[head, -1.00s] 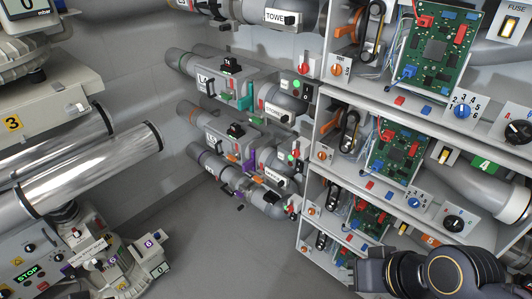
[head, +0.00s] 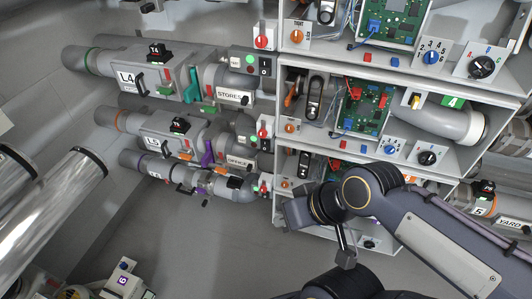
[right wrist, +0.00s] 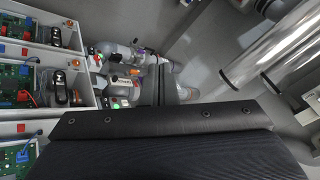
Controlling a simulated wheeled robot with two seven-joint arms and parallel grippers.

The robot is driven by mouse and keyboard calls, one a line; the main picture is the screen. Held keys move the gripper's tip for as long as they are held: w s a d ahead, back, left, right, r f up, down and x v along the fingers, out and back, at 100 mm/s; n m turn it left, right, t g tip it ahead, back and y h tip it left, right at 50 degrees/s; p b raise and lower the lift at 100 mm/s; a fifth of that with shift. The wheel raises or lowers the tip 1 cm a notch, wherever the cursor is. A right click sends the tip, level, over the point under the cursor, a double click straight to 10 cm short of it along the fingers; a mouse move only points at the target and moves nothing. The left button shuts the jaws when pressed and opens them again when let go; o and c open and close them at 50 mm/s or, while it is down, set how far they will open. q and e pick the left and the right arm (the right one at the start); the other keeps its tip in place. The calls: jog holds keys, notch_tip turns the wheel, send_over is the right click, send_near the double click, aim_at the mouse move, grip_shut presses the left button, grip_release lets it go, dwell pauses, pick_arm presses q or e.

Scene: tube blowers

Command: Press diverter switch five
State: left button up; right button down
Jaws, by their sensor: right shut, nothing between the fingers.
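The label L5 (head: 137,147) marks the tube row with the OFFICE tag (head: 240,162). At its right end are a red knob (head: 264,132) and a dark rocker (head: 266,146). I cannot tell which control is diverter switch five. My right gripper (head: 291,214) is shut and empty, below and right of the lower tube rows and apart from the controls in the head view. Its dark fingers (right wrist: 160,85) show in the right wrist view over the tube area. My left gripper is not in view.
The shelf (head: 390,154) holds circuit boards (head: 366,110) and dials; my right arm hides part of its lower tiers. The L4 row (head: 127,78) is above L5. The floor (head: 215,245) between is clear.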

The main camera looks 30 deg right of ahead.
jog(key=w+d+f+n+t+h+b, duration=0.1)
jog(key=w+d+f+n+t+b, duration=0.2)
jog(key=w+d+f+n+b, duration=0.2)
jog(key=w+d+f+n+t+h+b, duration=0.2)
jog(key=w+d+f+n+b, duration=0.3)
jog(key=w+f+b, duration=0.3)
jog(key=w+d+f+n+t+h+b, duration=0.1)
jog(key=w+d+f+n+t+b, duration=0.3)
jog(key=w, duration=0.7)
notch_tip(320, 180, down, 3)
jog(key=d+n+b, duration=0.1)
jog(key=n+b, duration=0.1)
jog(key=b, duration=0.2)
jog(key=shift+w+d, duration=0.1)
jog(key=b, duration=0.1)
send_near(263, 149)
jog(key=w+a, duration=0.3)
jog(key=shift+w+d+f, duration=0.4)
jog(key=shift+w+d, duration=0.25)
jog(key=shift+d, duration=0.1)
jog(key=shift+w+d+f, duration=0.35)
jog(key=shift+w+d, duration=0.3)
jog(key=shift+d, duration=0.1)
